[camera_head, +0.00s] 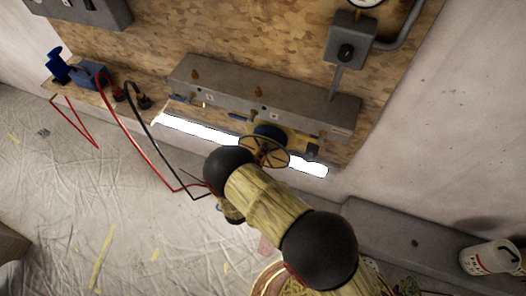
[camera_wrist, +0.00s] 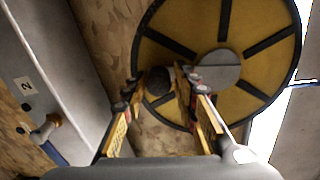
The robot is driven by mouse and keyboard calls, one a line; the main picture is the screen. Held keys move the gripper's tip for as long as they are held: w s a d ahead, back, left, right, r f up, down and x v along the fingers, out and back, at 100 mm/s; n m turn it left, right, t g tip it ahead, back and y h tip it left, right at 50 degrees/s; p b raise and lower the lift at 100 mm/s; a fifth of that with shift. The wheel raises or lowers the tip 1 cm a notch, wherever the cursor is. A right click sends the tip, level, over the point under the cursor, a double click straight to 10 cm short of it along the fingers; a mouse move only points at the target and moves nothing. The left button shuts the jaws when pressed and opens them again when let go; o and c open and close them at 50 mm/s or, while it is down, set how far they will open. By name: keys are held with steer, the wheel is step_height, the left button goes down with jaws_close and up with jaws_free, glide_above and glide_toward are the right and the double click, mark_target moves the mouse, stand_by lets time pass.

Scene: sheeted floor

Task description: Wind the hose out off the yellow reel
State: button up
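The yellow reel (camera_head: 264,151) is mounted at the lower edge of the wooden wall board, with something blue (camera_head: 270,131) just behind its disc. In the wrist view the reel (camera_wrist: 255,75) fills the upper right, a yellow disc with black spokes, a black rim and a grey hub. A dark round knob (camera_wrist: 158,80) stands on its left part. My gripper (camera_wrist: 162,85) is open, with one finger on each side of the knob. A small gap seems to show on both sides; contact is unclear. In the head view my arm hides the gripper. I cannot make out a loose hose end.
A long grey box (camera_head: 262,95) with brass fittings runs above the reel. A bright white strip (camera_head: 200,129) lies below it. Red and black cables (camera_head: 140,140) hang at the left. A white bucket (camera_head: 492,257) stands at the right. The sheeted floor at left is mostly clear.

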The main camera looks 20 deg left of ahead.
steer(key=shift+o, duration=1.1)
steer(key=s, duration=1.2)
steer(key=shift+a, duration=0.45)
